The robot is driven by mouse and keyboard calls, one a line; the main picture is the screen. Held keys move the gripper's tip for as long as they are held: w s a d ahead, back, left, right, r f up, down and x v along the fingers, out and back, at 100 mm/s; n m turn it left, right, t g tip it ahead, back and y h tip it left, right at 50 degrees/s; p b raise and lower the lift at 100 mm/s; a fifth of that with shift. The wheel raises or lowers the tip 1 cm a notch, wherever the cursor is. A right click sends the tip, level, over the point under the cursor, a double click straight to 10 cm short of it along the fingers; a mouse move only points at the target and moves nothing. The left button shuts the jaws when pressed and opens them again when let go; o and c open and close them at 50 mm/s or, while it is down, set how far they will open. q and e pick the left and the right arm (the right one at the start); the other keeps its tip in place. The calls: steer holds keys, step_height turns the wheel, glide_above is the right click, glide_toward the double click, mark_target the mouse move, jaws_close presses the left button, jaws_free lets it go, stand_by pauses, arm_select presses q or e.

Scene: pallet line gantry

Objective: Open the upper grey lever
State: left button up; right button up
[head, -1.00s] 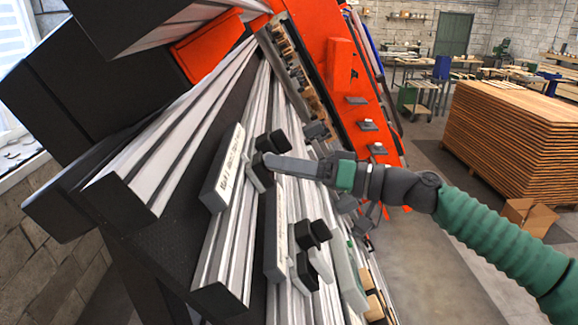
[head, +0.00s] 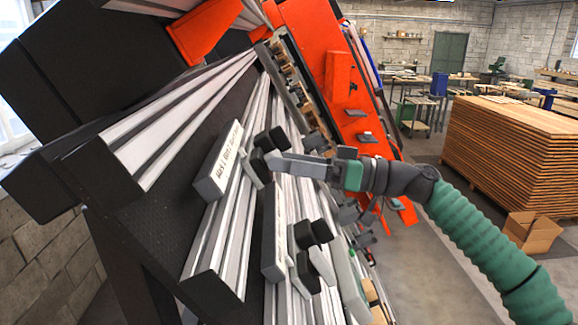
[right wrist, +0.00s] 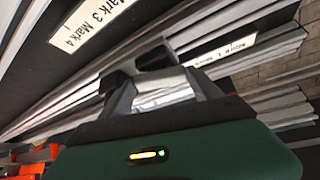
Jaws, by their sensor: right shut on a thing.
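The upper grey lever (head: 251,168) sits beside dark knobs (head: 269,140) on the upper labelled block (head: 218,162), near the middle of the head view. My right gripper (head: 277,162) comes in from the right and is shut on the lever at its dark end. The gripper's fingers hide part of the lever. In the right wrist view the fingers (right wrist: 166,88) close in front of a dark block (right wrist: 156,58). My left gripper is in neither view.
A lower labelled block (head: 272,245) with similar dark knobs (head: 309,235) and a grey lever (head: 323,264) lies just below right. Silver rails run diagonally past both blocks. An orange frame (head: 345,120) stands behind. Open floor and a stack of boards (head: 510,145) lie to the right.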

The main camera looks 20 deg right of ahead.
steer(key=o, duration=1.1)
steer(key=shift+o, duration=1.4)
steer(key=shift+w+d, duration=0.1)
steer(key=b+v, duration=0.6)
steer(key=v, duration=1.1)
